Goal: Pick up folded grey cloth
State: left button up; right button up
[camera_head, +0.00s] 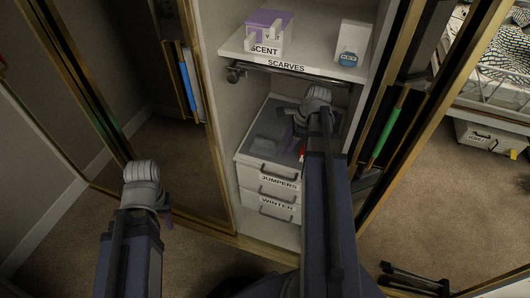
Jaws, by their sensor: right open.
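A flat grey shape that looks like the folded grey cloth (268,149) lies on the dark top of the white drawer unit (262,176) inside the wardrobe. My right gripper (297,132) reaches over the right part of that top, to the right of the cloth. It is open, and I see nothing held in it. The wrist and forearm hide the right side of the unit. My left gripper (167,216) is low at the left, in front of the wardrobe and away from the cloth. Its fingers are mostly hidden behind its wrist, so its opening is unclear.
A shelf (300,58) labelled SCARVES is above, with a purple-and-white box (268,32) and a white box (353,44). A rail (290,72) runs beneath it. Gold-framed doors flank the opening. A small red item (302,154) shows beside my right arm. Carpet (430,190) is open at right.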

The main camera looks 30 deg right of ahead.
aim_at(266, 140)
jog(key=d+m, duration=0.1)
jog(key=d, duration=0.1)
jog(key=s+d+m, duration=0.1)
jog(key=d+f+m+t+b, duration=0.1)
jog(key=d, duration=0.1)
jog(key=shift+s+d+m, duration=0.2)
jog(key=shift+d+m, duration=0.1)
jog(key=w+a, duration=0.3)
jog(key=w, duration=0.1)
jog(key=w+a, duration=0.4)
jog(key=shift+w+a, duration=0.15)
jog(key=shift+w, duration=0.05)
jog(key=b+x, duration=0.4)
jog(key=x, duration=0.1)
jog(key=shift+w+a+f+b, duration=0.15)
jog(key=shift+w+a+b, duration=0.15)
jog(key=shift+w+b, duration=0.05)
jog(key=shift+c, duration=0.3)
